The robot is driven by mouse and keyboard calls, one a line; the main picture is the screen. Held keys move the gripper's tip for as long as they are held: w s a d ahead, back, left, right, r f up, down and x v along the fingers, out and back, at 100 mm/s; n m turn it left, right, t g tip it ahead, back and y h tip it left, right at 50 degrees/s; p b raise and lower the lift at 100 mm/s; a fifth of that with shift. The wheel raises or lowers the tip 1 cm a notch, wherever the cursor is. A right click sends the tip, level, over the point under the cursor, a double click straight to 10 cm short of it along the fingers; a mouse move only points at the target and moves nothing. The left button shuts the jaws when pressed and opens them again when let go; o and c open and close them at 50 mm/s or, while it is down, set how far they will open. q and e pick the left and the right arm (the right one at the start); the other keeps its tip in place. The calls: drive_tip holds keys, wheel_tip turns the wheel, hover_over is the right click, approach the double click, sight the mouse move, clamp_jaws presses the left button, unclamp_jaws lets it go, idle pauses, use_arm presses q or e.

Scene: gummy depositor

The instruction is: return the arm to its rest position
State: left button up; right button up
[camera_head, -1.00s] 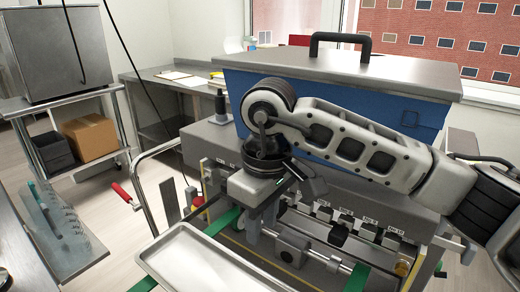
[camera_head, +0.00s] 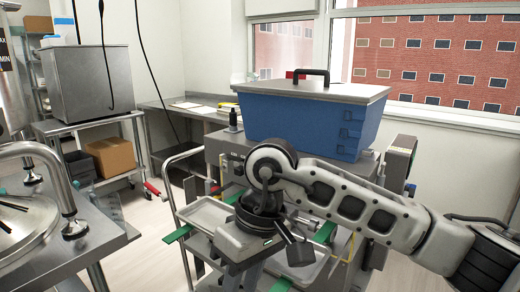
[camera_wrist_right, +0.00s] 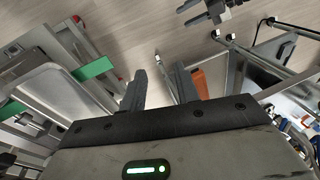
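My right arm (camera_head: 350,205) comes in from the right in the head view and bends down at a round joint. My right gripper hangs below it, with its fingers mostly hidden there. In the right wrist view the two fingers of my right gripper (camera_wrist_right: 157,90) stand apart with nothing between them. A grey pronged part (camera_wrist_right: 205,10) at the top edge of that view may be my left gripper, but it is cut off. My left arm does not show in the head view.
The depositor with its blue hopper (camera_head: 305,125) stands behind my right arm, with a metal tray (camera_head: 207,213) at its front. A steel table (camera_head: 90,250) is at the left. A cart with a steel box (camera_head: 90,80) stands farther back. Floor shows between them.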

drive_tip(key=s+a+m+g+y, duration=0.5)
drive_tip(key=s+a+y, duration=0.1)
drive_tip(key=s+a, duration=0.1)
wheel_tip(320, 180, up, 5)
drive_tip(key=a+m+y, duration=0.2)
drive_tip(key=m+y, duration=0.8)
drive_tip(key=m, duration=0.2)
drive_tip(key=w+d+f+m+t+y, duration=0.1)
drive_tip(key=w+d+m+t, duration=0.3)
drive_tip(key=m+t, duration=0.85)
drive_tip(key=w+d+f+m+t+y, duration=0.15)
drive_tip(key=w+d+m+t, duration=0.4)
drive_tip(key=m, duration=1.15)
drive_tip(key=d+f+m+t+h, duration=0.6)
drive_tip(key=f+m+h, duration=0.5)
drive_tip(key=m, duration=0.6)
drive_tip(key=s+d+f+m+g+h, duration=0.3)
drive_tip(key=s+d+f+m, duration=0.2)
drive_tip(key=f, duration=0.4)
drive_tip(key=s+d+f+m+g+h, duration=0.4)
drive_tip(key=s+f+m, duration=0.3)
drive_tip(key=f+m, duration=0.3)
drive_tip(key=shift+s+d, duration=0.35)
drive_tip(key=shift+d, duration=0.5)
